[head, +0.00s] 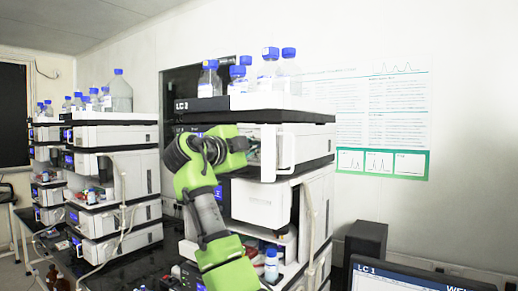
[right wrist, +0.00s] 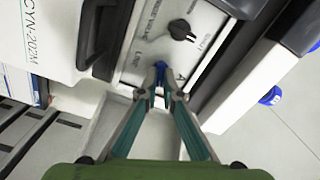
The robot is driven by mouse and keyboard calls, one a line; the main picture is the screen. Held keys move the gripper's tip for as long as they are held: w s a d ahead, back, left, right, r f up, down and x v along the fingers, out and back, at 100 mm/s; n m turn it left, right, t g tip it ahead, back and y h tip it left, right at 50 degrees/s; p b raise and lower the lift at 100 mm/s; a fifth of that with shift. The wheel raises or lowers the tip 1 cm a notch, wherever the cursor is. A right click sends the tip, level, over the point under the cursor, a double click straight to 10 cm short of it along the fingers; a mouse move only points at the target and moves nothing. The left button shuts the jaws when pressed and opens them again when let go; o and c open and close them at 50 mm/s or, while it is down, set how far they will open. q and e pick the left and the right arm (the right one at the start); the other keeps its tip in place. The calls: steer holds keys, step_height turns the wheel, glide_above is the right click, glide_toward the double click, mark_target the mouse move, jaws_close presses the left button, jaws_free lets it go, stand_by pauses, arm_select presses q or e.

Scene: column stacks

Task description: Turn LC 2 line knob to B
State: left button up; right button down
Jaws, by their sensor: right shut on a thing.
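In the right wrist view, the blue line knob (right wrist: 160,72) sits on a pale valve panel (right wrist: 150,40) with "LINE" lettering on one side and an "A" on the other. My right gripper (right wrist: 161,80) is shut on this knob; the fingertips hide much of it, so its exact pointing is hard to tell. The knob is hidden there. My left gripper is in neither view.
A black knob (right wrist: 181,29) sits on the same panel, just beyond the gripped one. An open white door (head: 285,150) stands beside my gripper. Blue-capped bottles (head: 268,72) stand on top of the stack. A monitor (head: 410,279) is at lower right.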

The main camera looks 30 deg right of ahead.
steer(key=shift+f+m, duration=0.1)
steer(key=shift+m, duration=1.9)
steer(key=c, duration=2.5)
jaws_free()
steer(key=shift+s+a, duration=0.1)
steer(key=shift+a, duration=0.05)
steer(key=v, duration=1.1)
steer(key=shift+s+a, duration=0.15)
steer(key=shift+a, duration=0.15)
